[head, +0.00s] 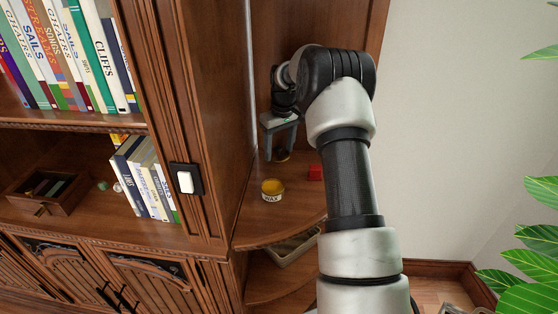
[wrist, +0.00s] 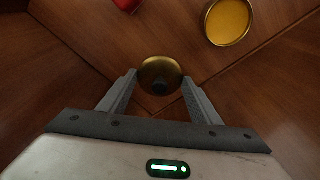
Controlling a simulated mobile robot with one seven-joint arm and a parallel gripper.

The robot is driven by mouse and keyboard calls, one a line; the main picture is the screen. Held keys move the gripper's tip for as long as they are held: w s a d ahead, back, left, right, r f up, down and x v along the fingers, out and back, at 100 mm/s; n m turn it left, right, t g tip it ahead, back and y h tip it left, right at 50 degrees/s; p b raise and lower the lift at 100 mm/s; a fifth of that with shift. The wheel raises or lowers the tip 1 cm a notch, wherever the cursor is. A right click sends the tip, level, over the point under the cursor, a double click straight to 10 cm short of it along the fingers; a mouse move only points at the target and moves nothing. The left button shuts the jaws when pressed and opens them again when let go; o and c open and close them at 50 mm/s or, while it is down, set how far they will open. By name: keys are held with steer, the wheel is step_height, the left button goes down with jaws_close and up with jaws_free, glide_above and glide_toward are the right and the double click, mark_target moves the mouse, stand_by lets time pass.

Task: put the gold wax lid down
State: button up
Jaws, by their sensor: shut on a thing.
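In the head view my gripper (head: 280,147) points down over the back of the corner shelf, with the lid (head: 282,156) small and dark between the fingers. I cannot tell whether the lid touches the shelf. The open wax tin (head: 272,190), with yellow wax and a WAX label, stands on the shelf in front of the gripper. The tin (wrist: 228,22) is at the top right of the wrist view, apart from the lid.
A red block (head: 315,173) sits on the corner shelf (head: 252,222) right of the tin, partly behind my arm. Bare wood lies around the tin. A tray (head: 292,248) is on the shelf below. The bookcase side with a white switch (head: 185,182) stands at left.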

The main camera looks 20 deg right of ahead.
mark_target(279, 155)
steer(key=shift+f, duration=2.2)
steer(key=shift+f, duration=0.1)
steer(key=shift+f, duration=0.15)
steer(key=o, duration=1)
